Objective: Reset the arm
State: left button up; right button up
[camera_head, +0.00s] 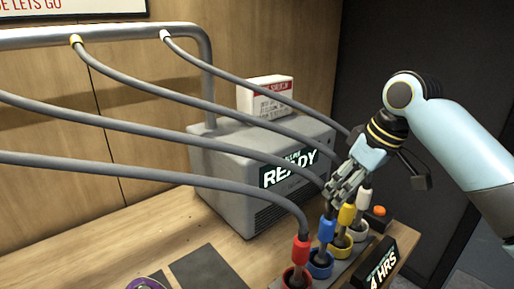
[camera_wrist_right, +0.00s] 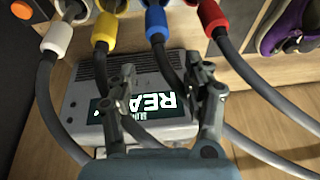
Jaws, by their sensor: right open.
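My right gripper (camera_head: 343,183) is open, with its fingers above the plugs in the head view. Four hose ends stand in a row of matching sockets: red plug (camera_head: 301,249), blue plug (camera_head: 327,230), yellow plug (camera_head: 346,214) and white plug (camera_head: 364,200). The right wrist view shows the same white (camera_wrist_right: 57,38), yellow (camera_wrist_right: 104,30), blue (camera_wrist_right: 157,20) and red (camera_wrist_right: 211,14) plugs beyond the fingers. My left gripper is out of view.
A grey machine (camera_head: 225,165) reading READY stands behind the plugs, with a white box (camera_head: 265,97) on top. Grey hoses cross from the left. A purple sneaker (camera_wrist_right: 291,28) shows partly.

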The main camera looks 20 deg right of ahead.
jog(key=s+a+f+m+h, duration=0.1)
jog(key=s+a+f, duration=0.15)
jog(key=s, duration=0.95)
jog(key=s+a+f+m+h, duration=0.2)
jog(key=s+f, duration=0.1)
jog(key=s, duration=0.9)
notch_tip(320, 180, down, 36)
jog(key=s+d+g+b, duration=0.1)
jog(key=s+d+b, duration=0.1)
jog(key=b, duration=0.8)
jog(key=s+f+b, duration=0.4)
jog(key=s+f, duration=0.5)
jog(key=f, duration=0.3)
jog(key=s+d+f+g+b, duration=0.1)
jog(key=s+f+b, duration=0.3)
jog(key=s+f, duration=0.5)
notch_tip(320, 180, down, 4)
jog(key=shift+s+d+r, duration=0.1)
jog(key=shift+s+d, duration=0.1)
jog(key=shift+s, duration=0.2)
jog(key=shift+g, duration=0.3)
